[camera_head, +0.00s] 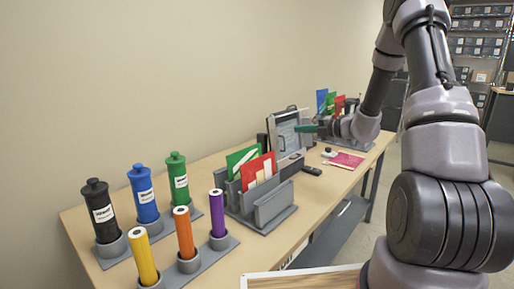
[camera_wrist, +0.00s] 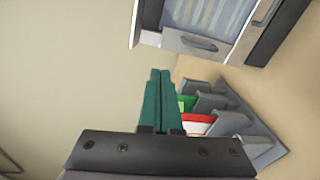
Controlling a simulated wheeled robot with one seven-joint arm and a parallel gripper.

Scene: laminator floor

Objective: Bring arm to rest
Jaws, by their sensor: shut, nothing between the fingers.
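My arm reaches from the right foreground over the far part of the table in the head view. My gripper (camera_head: 306,128) has green fingers and points left, close to the grey laminator-like machine (camera_head: 286,132); whether it touches cannot be told there. In the wrist view my gripper (camera_wrist: 159,75) shows its two green fingers pressed together with nothing between them. The machine (camera_wrist: 205,42) is above and to the right of the fingers in that view, with a gap visible.
The wooden table (camera_head: 190,257) carries black, blue and green bottles (camera_head: 145,197), yellow, orange and purple rolls (camera_head: 184,232), and a grey sorter (camera_head: 272,205) with folders. A dark handheld item (camera_head: 312,170) and a pink sheet (camera_head: 346,160) lie farther back. Shelving (camera_head: 480,40) stands behind.

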